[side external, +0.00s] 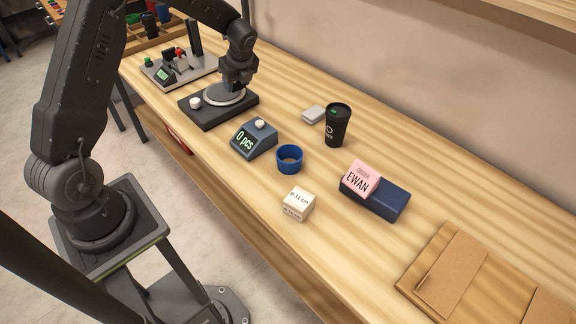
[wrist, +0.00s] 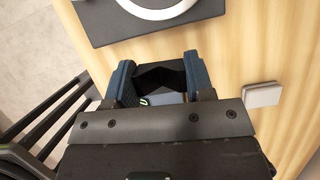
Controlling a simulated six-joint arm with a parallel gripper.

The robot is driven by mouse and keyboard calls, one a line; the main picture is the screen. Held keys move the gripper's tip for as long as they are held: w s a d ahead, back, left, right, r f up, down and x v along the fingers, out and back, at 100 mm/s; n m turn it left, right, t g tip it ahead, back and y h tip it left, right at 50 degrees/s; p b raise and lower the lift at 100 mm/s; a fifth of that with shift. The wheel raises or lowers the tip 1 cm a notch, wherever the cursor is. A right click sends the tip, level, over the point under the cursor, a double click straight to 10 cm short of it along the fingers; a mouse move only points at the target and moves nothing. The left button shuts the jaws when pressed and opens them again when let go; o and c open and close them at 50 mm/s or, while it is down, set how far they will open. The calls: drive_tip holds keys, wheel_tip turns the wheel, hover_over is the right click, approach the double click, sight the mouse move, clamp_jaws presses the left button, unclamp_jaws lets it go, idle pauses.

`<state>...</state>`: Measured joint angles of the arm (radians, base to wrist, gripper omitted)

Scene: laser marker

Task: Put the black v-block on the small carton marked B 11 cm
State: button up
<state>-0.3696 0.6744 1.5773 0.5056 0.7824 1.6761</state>
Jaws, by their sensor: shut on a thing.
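My gripper (wrist: 160,72) is shut on the black v-block (wrist: 168,79), which shows between the two blue-grey fingers in the wrist view. In the side view my gripper (side external: 236,86) is at the back left, over the dark scale base with a round pale plate. The v-block is hard to tell from the dark gripper there. The small carton marked B 11 cm (side external: 298,204) is a cream box on the bench at the front middle, well away from my gripper. Its top shows nothing on it.
The dark scale base (side external: 217,110) and the "0 pcs" display (side external: 253,140) stand left of the carton. A blue ring (side external: 289,159) is just behind it. A black cup (side external: 337,125), a pale small block (side external: 314,114), a pink EWAN card (side external: 361,179) on a navy box (side external: 386,203) stand nearby.

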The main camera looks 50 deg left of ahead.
drive_tip(key=d+m+t, duration=0.2)
drive_tip(key=d+m, duration=0.3)
drive_tip(key=d, duration=0.7)
wheel_tip(320, 180, up, 2)
drive_tip(key=m+t+h, duration=0.2)
drive_tip(key=m+h, duration=0.2)
drive_tip(key=m, duration=0.8)
hover_over(304, 194)
drive_tip(key=s, duration=0.1)
drive_tip(key=f, duration=0.4)
drive_tip(key=shift+s+d, duration=0.1)
drive_tip(key=shift+s, duration=0.15)
drive_tip(key=shift+f, duration=1.9)
drive_tip(key=shift+f, duration=0.15)
drive_tip(key=o, duration=0.9)
